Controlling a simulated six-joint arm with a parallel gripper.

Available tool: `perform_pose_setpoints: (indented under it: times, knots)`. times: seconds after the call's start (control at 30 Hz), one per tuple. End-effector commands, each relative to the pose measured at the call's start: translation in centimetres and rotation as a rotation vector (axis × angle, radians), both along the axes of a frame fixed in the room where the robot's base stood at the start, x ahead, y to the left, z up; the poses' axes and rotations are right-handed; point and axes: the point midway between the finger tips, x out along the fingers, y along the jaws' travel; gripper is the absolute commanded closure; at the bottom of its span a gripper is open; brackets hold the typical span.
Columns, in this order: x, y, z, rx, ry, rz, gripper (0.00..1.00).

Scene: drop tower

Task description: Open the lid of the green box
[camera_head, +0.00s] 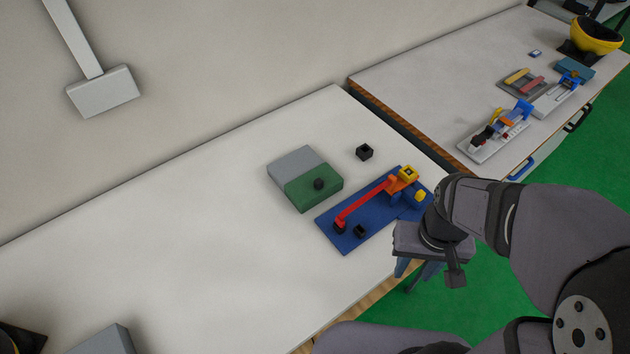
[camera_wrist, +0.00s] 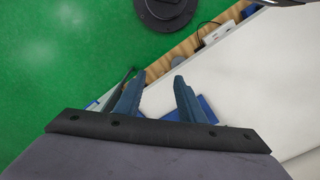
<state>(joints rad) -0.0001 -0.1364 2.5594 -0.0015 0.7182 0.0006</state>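The green part looks closed. My gripper (camera_head: 419,268) is off the table's front edge, to the lower right of the box and apart from it. In the wrist view my gripper (camera_wrist: 157,80) has its two blue fingers spread, with nothing between them. The green box does not show in the wrist view.
A blue board (camera_head: 340,238) with a red arm and yellow parts lies between the box and my gripper. A small black cup (camera_head: 364,152) stands behind the box. A second table (camera_head: 440,75) holds other devices.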

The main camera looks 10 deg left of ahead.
Motion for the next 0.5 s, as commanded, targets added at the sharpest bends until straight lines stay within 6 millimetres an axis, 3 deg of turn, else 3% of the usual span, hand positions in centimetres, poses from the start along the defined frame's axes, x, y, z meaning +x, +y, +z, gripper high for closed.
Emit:
perform_pose_setpoints:
  times: [0.13,0.23,0.37,0.5]
  knots:
    - [1.3,0.5,-0.5,0.005,-0.013,0.029,0.64]
    - [3.6,1.4,-1.0,0.016,-0.039,0.081,0.64]
    - [8.3,3.8,-1.8,0.038,-0.095,0.196,0.64]
    - [13.9,7.9,-2.3,0.071,-0.172,0.360,0.64]
